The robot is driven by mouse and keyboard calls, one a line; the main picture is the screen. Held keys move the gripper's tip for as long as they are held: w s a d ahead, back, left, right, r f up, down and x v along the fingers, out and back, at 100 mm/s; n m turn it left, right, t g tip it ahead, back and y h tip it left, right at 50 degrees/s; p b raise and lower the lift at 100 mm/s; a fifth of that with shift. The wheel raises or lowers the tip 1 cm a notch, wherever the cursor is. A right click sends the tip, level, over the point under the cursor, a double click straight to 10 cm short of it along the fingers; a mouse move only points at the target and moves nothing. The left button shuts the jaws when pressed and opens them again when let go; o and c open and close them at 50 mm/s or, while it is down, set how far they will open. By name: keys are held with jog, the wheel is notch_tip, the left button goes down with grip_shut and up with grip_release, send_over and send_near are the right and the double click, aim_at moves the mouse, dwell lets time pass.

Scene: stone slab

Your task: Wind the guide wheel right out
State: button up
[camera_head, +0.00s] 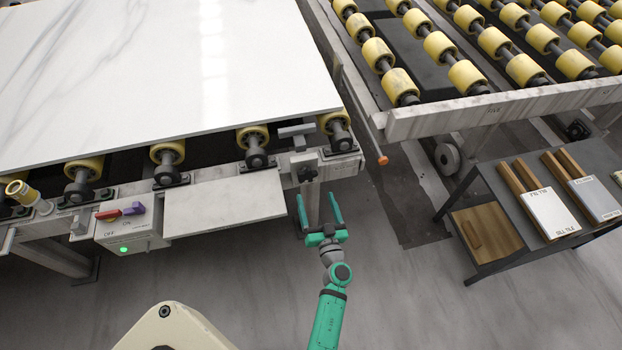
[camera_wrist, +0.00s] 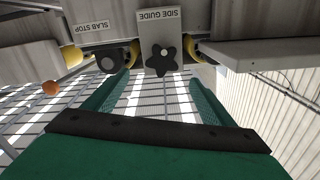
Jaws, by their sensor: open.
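The guide wheel is a dark star-shaped knob (camera_wrist: 160,61) on the front of a grey block labelled SIDE GUIDE (camera_wrist: 163,25) in the wrist view. In the head view the dark knob (camera_head: 307,174) sits at the table's front rail, near its right end. My gripper (camera_head: 317,204) is green, open and empty, just in front of and below the knob. In the wrist view my fingertips (camera_wrist: 160,80) lie to either side of the knob, apart from it. A grey T-shaped guide piece (camera_head: 297,131) stands above, near the slab's front edge.
A white marbled slab (camera_head: 170,80) lies on yellow rollers. A switch box (camera_head: 130,228) with a green light is at left. An orange-tipped lever (camera_head: 383,160), a roller conveyor (camera_head: 500,98) and a tile cart (camera_head: 500,225) are at right. The floor around my arm is clear.

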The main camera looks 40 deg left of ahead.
aim_at(308, 176)
jog(key=x, duration=0.9)
jog(key=shift+a, duration=0.4)
jog(key=c, duration=1)
jog(key=shift+c, duration=0.2)
jog(key=shift+n, duration=0.3)
